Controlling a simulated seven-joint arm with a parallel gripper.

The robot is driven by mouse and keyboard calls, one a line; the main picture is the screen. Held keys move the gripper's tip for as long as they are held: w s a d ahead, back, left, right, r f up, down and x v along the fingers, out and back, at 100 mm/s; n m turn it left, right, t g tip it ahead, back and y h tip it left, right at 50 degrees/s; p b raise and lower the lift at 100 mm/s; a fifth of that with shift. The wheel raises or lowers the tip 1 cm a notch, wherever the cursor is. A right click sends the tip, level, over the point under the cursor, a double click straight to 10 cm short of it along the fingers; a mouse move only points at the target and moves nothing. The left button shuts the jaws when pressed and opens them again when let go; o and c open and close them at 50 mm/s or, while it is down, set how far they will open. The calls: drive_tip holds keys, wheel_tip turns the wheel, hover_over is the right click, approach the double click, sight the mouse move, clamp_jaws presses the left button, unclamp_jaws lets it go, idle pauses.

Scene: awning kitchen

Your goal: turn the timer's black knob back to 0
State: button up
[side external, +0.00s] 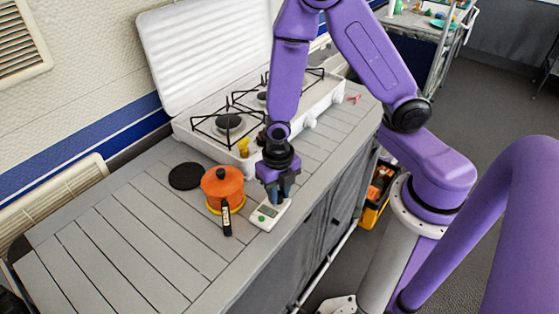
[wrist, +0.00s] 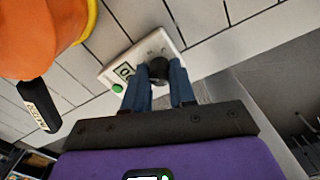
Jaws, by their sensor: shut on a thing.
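The white timer (side external: 266,221) lies on the grey slatted counter, under my gripper in the side external view. It has a small display and a green button, and it also shows in the wrist view (wrist: 108,74). Its black knob (wrist: 158,69) sits between my fingertips in the wrist view. My gripper (side external: 277,196) points down over the timer, and in the wrist view (wrist: 160,80) its blue fingers are shut on the knob. In the side external view the knob is hidden by the fingers. The knob's exact setting cannot be read.
An orange pot (side external: 222,184) with a black handle (side external: 227,217) stands just left of the timer. A black round mat (side external: 185,176) lies behind it. A white gas stove (side external: 222,138) with an open lid stands at the back. The counter's left part is clear.

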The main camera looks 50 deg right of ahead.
drive_tip(key=n, duration=0.4)
drive_tip(key=shift+n, duration=2.3)
drive_tip(key=o, duration=1.6)
drive_tip(key=shift+r, duration=0.1)
drive_tip(key=shift+r, duration=3.45)
